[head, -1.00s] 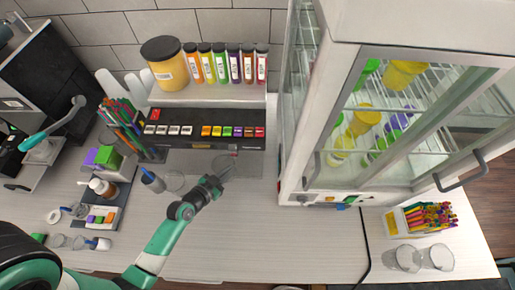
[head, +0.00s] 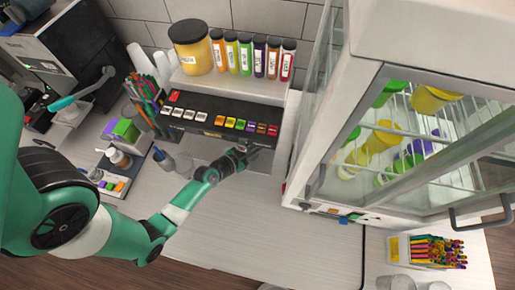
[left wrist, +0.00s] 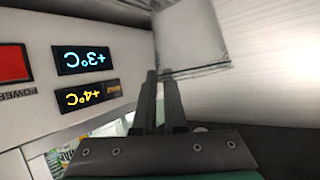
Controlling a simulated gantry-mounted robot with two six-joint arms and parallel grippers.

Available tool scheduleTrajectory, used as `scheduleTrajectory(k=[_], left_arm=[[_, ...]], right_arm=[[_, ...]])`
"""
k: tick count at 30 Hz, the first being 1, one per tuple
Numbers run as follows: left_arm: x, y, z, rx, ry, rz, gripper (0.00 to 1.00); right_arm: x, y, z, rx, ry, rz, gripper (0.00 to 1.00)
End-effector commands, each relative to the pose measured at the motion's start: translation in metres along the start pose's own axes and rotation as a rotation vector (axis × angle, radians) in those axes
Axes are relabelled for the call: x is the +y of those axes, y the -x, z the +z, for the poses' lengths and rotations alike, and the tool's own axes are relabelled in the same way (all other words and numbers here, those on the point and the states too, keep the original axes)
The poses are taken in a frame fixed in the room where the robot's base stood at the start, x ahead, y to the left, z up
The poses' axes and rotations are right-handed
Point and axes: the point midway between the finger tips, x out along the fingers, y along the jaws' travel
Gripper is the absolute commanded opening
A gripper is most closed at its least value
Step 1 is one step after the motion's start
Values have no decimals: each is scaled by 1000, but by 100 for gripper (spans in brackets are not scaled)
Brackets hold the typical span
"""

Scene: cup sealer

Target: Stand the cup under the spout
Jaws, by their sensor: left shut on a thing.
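My left gripper (head: 256,149) is at the front right part of the black dispenser (head: 205,127), below its row of coloured buttons. In the left wrist view its fingers (left wrist: 163,85) are close together, shut on a clear, pale cup (left wrist: 190,38). The cup's far part runs out of the top of that view. In the head view the cup is too small and faint to make out clearly at the fingertips. The spouts under the dispenser's front edge are hidden from above. My right gripper is not in view.
A white refrigerator (head: 385,185) with glass doors stands to the right of the gripper. A pen box (head: 428,250) and clear cups (head: 396,283) are at the lower right. The middle counter (head: 270,220) is clear.

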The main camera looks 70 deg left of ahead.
Motion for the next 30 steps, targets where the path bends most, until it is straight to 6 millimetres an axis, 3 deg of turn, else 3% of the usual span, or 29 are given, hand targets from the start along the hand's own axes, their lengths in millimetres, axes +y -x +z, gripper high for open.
scheduleTrajectory(k=[2,3,7,19,23,30], left_arm=[[1,-2,4,0,0,1,0],[0,-1,2,0,0,1,16],[0,-1,2,-1,0,1,39],[0,4,0,-1,1,0,40],[0,26,2,-2,1,-1,40],[-1,84,4,-3,3,-4,40]], right_arm=[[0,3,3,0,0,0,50],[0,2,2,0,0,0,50],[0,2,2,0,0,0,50],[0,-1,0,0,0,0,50],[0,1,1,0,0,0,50],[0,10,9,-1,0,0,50]])
